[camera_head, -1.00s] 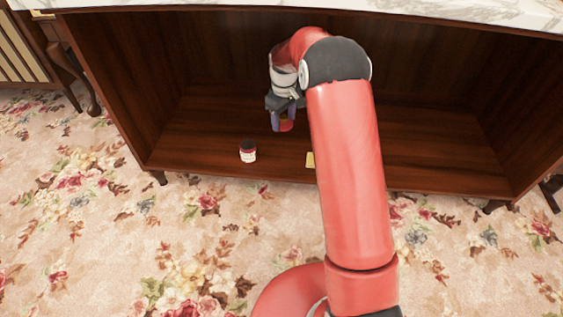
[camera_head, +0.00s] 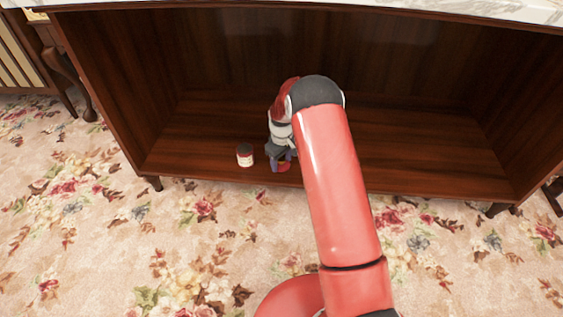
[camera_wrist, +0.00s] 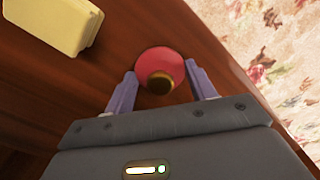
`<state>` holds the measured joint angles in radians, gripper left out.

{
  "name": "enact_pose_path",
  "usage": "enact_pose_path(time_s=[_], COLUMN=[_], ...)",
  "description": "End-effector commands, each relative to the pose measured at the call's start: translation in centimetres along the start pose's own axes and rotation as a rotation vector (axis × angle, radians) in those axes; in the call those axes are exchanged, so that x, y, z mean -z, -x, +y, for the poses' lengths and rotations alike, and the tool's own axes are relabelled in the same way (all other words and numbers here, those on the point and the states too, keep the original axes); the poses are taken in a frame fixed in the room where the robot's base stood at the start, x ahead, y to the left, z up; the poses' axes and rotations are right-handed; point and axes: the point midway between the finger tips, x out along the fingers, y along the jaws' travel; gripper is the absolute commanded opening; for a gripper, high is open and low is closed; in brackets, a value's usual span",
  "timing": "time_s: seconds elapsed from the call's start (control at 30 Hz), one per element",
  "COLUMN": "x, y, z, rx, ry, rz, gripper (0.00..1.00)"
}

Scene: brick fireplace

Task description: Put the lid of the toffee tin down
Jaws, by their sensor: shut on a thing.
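The lid (camera_wrist: 158,62) is a round red piece with a dark gold-brown knob, seen from above in the wrist view. In the head view the red lid (camera_head: 284,168) shows low over the cabinet's bottom board, near its front edge. I cannot tell whether it touches the board. My gripper (camera_wrist: 160,85) points down, with its two purple-grey fingers on either side of the lid's knob, shut on it. My gripper (camera_head: 280,163) also shows in the head view. A small dark-topped tin with a red and white label (camera_head: 245,156) stands upright just left of my gripper.
A pale yellow block (camera_wrist: 55,22) lies on the board close to the lid; my arm hides it in the head view. The dark wooden cabinet (camera_head: 430,150) has free board to the right. Its front edge drops to a flowered carpet (camera_head: 130,240).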

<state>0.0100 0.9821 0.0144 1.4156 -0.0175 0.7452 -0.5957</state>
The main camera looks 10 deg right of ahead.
Motion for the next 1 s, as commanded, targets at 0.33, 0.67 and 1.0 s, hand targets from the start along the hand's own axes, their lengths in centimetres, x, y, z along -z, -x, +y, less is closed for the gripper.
enact_pose_path(time_s=[0.33,0.67,1.0], x=[0.0,0.0,0.1], y=[-0.6,-0.7,0.8], z=[0.0,0.0,0.0], rx=[-0.001,0.0,-0.002], ry=[0.0,0.0,0.001], rz=[0.001,0.001,0.003], gripper=[0.34,0.77,0.77])
